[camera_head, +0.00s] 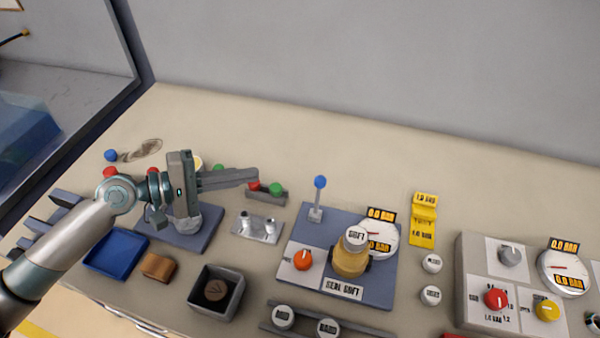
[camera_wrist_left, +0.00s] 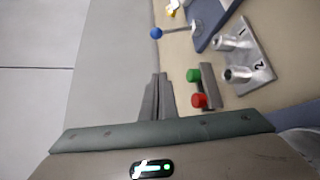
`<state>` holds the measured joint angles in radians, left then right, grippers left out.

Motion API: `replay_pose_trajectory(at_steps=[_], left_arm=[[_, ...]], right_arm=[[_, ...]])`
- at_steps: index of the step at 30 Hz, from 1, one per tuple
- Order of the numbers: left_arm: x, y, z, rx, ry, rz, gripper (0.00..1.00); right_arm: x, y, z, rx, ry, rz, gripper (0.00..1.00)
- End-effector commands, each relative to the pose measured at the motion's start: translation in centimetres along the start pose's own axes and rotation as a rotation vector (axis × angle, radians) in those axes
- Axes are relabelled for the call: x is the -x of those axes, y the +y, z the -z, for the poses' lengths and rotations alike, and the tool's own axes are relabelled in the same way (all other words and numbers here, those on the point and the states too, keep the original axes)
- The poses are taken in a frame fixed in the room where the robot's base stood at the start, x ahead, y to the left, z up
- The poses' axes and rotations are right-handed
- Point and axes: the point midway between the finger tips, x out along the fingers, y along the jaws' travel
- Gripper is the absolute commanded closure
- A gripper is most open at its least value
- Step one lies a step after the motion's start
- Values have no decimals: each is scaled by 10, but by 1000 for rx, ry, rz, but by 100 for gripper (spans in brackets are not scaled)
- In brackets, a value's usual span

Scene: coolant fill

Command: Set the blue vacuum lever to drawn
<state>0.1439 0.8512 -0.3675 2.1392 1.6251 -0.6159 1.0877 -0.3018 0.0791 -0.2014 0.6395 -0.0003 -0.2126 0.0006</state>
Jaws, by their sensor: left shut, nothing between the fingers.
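The blue vacuum lever (camera_head: 320,182) is a blue ball on a thin pale stalk, standing nearly upright at the back left corner of the blue-grey seal panel (camera_head: 375,290). In the left wrist view the lever's ball (camera_wrist_left: 156,33) lies beyond the fingertips. My left gripper (camera_head: 256,174) comes in from the left with its fingers pointing right. It is shut and empty, with a clear gap between its tips and the lever. The wrist view shows the fingers of my left gripper (camera_wrist_left: 160,76) side by side. My right gripper is in no view.
A grey rack (camera_head: 266,197) with red and green knobs sits just below the left fingertips. A metal two-post block (camera_head: 258,228) stands before it. The panel also bears an orange knob (camera_head: 303,260), a gold cup (camera_head: 350,263) and a gauge (camera_head: 384,239). The table behind the lever is bare.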

Motion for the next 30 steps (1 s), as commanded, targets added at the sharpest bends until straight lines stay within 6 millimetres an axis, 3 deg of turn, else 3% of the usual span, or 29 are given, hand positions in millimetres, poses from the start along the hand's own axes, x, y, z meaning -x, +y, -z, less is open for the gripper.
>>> replay_pose_trajectory(at_steps=[19, 30], left_arm=[[-7, -1, 0, 0, 0, -2, 100], [-52, 2, -1, 2, -2, -2, 100]], right_arm=[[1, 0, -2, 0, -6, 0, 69], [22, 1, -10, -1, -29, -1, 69]])
